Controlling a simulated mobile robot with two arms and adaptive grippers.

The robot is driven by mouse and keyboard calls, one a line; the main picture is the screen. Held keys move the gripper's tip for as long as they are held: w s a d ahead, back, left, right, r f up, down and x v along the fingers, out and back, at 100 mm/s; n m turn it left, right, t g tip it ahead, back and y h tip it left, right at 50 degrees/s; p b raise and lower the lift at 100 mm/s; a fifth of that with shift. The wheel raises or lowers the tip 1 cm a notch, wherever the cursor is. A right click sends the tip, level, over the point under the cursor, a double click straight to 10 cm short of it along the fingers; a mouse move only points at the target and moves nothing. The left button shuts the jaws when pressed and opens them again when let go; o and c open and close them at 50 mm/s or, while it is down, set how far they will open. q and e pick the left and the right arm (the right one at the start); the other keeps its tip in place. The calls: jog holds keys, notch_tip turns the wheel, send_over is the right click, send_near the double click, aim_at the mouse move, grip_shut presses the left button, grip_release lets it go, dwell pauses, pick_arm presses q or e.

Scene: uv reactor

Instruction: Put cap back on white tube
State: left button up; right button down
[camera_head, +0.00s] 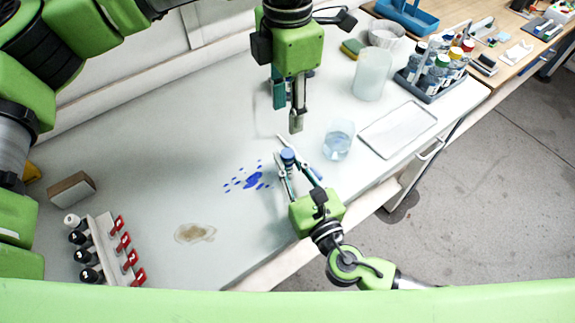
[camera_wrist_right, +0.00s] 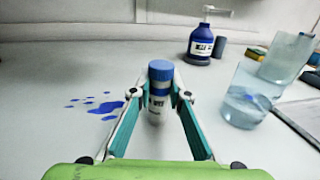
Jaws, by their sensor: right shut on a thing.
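My right gripper (camera_head: 283,160) is shut on a small white tube (camera_wrist_right: 157,103), held upright between the fingertips. The right gripper's fingers also show in the right wrist view (camera_wrist_right: 158,97). A blue cap (camera_wrist_right: 160,72) is at the top of the tube; its blue top shows in the head view (camera_head: 288,155). I cannot tell how firmly it sits. My left gripper (camera_head: 288,118) points down above and behind the tube. Its fingers are apart, with nothing visible between them, and it does not touch the cap.
A blue spill (camera_head: 254,180) lies left of the tube. A beaker (camera_head: 338,140), a taller translucent container (camera_head: 371,75) and a tray (camera_head: 398,129) stand right. A blue pump bottle (camera_wrist_right: 200,45) is behind. A tube rack (camera_head: 103,247) stands front left. The table's left middle is mostly clear.

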dwell(0.3)
jog(key=c, duration=1.8)
grip_release()
jog(key=shift+c, duration=0.2)
jog(key=v, duration=1.2)
jog(key=shift+s, duration=0.1)
